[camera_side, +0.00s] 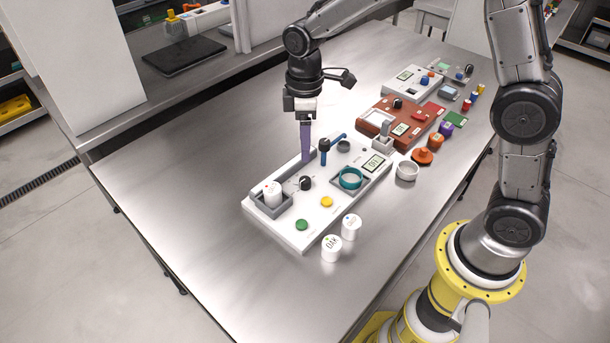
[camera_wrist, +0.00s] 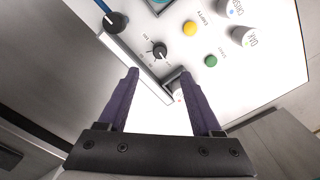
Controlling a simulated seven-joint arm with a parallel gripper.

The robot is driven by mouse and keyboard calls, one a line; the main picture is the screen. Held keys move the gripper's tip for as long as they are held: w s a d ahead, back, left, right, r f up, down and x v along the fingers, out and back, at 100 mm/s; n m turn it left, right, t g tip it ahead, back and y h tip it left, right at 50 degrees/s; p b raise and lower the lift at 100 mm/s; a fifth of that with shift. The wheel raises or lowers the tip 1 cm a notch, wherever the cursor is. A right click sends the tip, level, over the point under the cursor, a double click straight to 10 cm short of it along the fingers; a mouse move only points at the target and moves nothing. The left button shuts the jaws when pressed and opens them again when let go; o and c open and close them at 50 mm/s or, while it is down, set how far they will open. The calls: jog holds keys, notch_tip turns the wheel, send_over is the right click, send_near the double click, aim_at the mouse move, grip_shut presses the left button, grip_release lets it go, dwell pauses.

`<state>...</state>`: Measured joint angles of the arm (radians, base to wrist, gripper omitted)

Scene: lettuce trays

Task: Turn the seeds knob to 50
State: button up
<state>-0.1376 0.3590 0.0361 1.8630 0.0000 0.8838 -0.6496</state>
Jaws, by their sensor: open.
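A small black knob (camera_side: 306,183) stands on the white panel (camera_side: 285,237), behind the yellow button and right of the grey tray. In the wrist view the black knob (camera_wrist: 159,51) shows just beyond my fingertips, with small marks around it that are too small to read. I cannot confirm that it is labelled seeds or read its setting. My gripper (camera_side: 306,157) points down over the panel's back edge, behind the knob. In the wrist view its two purple fingers (camera_wrist: 158,75) are spread apart with nothing between the tips, apart from the knob.
The panel carries a blue lever (camera_side: 325,147), a yellow button (camera_side: 327,201), a green button (camera_side: 302,224), a teal ring (camera_side: 351,180) and a display (camera_side: 373,163). A white jar (camera_side: 272,192) stands in the grey tray (camera_side: 268,210). Two jars stand in front. The table's left is clear.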

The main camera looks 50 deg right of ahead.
aim_at(305, 179)
notch_tip(305, 179, down, 11)
jog(key=shift+f, duration=0.1)
dwell(0.3)
grip_shut()
